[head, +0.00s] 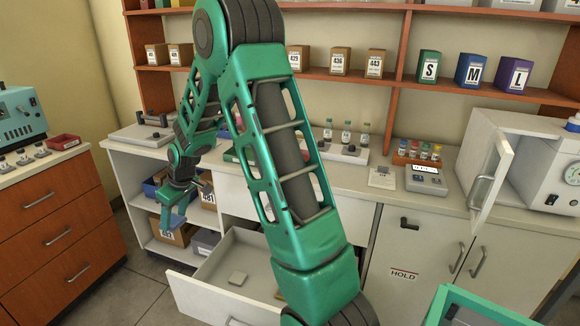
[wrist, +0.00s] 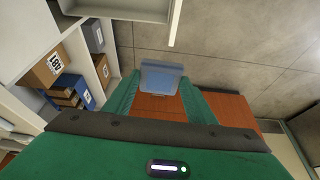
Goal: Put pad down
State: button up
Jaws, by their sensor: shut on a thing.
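My gripper (head: 172,212) hangs at the end of the bent arm, left of the open drawer and in front of the low shelves. In the wrist view its green fingers (wrist: 162,80) are shut on a flat blue-grey pad (wrist: 162,77), held at the fingertips.
The white counter (head: 410,200) bears vials, a rack and an incubator (head: 525,165) with its door ajar. A wooden drawer cabinet (head: 55,220) stands at left. Floor between is clear.

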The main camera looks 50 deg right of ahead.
aim_at(181, 216)
jog(key=shift+m, duration=0.6)
jog(key=r, duration=0.2)
jog(key=d+r, duration=0.1)
jog(key=r, duration=0.1)
jog(key=d+r, duration=0.1)
jog(key=r, duration=0.1)
jog(key=shift+w+d, duration=0.2)
jog(key=shift+w, duration=0.2)
jog(key=s+d+r+m+h, duration=0.1)
jog(key=s+d+r+m, duration=0.15)
jog(key=d, duration=0.85)
jog(key=s+d+r+m+h, duration=0.1)
jog(key=s+d+r+m, duration=0.2)
jog(key=d, duration=0.9)
jog(key=s+d+r+m+h, duration=0.1)
jog(key=s+d+r+m, duration=0.3)
jog(key=d, duration=0.7)
jog(key=d+f, duration=0.2)
jog(key=d, duration=0.2)
jog(key=d+f+n, duration=0.1)
jog(key=d+f, duration=0.1)
jog(key=d, duration=0.2)
jog(key=s+d+f+n, duration=0.1)
jog(key=d+f, duration=0.1)
jog(key=d, duration=0.2)
jog(key=shift+d+f, duration=0.2)
jog(key=shift+f, duration=1.85)
jog(key=shift+f, duration=0.15)
